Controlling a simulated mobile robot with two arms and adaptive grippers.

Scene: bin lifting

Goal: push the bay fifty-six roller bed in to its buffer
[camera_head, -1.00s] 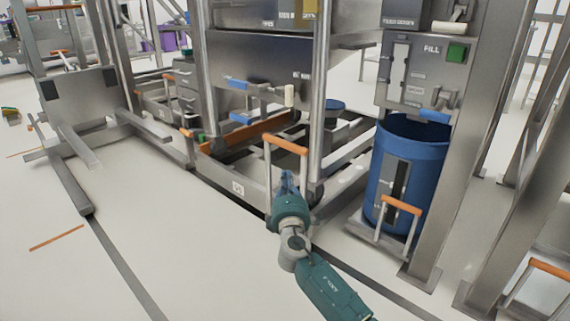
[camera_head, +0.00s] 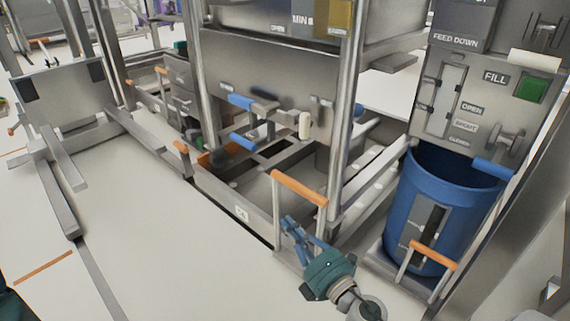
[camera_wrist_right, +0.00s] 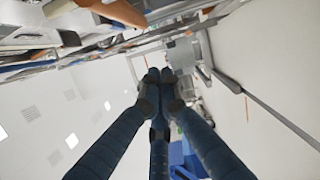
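The roller bed (camera_head: 235,206), a low steel frame with a small unreadable white tag, lies under the steel machine in the middle of the head view. Its upright handle (camera_head: 299,187) has an orange grip bar. My right gripper (camera_head: 290,221) is at the front of this handle, below the orange bar. In the right wrist view its fingertips (camera_wrist_right: 159,80) are drawn together with nothing seen between them. An orange bar (camera_wrist_right: 112,11) shows at the upper left there, outside the fingers. Whether the gripper touches the handle is not clear. My left gripper is out of view.
A blue drum (camera_head: 447,200) stands at the right on another low bed with an orange handle (camera_head: 434,255). Steel posts (camera_head: 345,100) flank the bed. A steel stand (camera_head: 66,95) with long feet is at the left.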

